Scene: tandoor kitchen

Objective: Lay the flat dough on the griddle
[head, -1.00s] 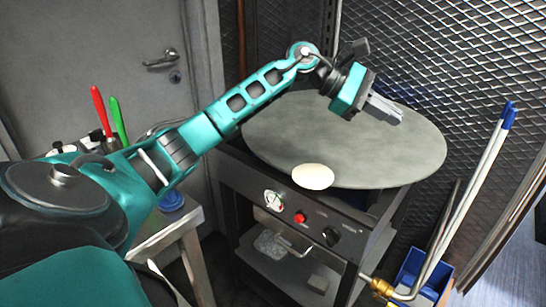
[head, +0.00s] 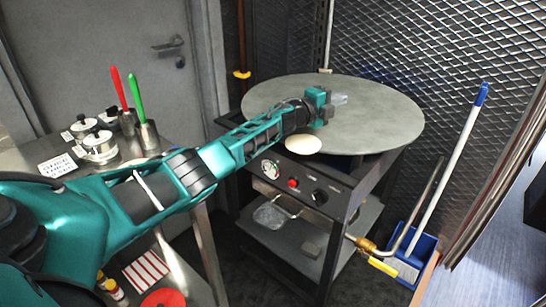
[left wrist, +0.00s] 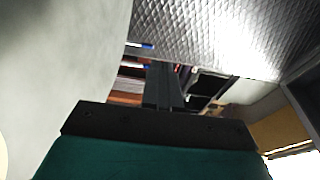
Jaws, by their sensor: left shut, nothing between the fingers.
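The flat dough (head: 303,144) is a pale round disc at the front left edge of the round grey griddle (head: 370,115) in the head view. It lies flat, and its near edge seems to reach the rim. My left gripper (head: 338,100) is above the griddle, just beyond the dough and apart from it. In the left wrist view its fingers (left wrist: 163,85) are together with nothing between them. The griddle's grey surface (left wrist: 60,70) fills the left of that view, with a sliver of pale dough (left wrist: 3,160) at the lower left edge. My right gripper is not in view.
The griddle stands on a dark stove with a control panel (head: 290,185). A steel table (head: 205,240) with pots (head: 98,146) and red- and green-handled tools is on the left. A mesh wall (head: 430,60) is behind.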

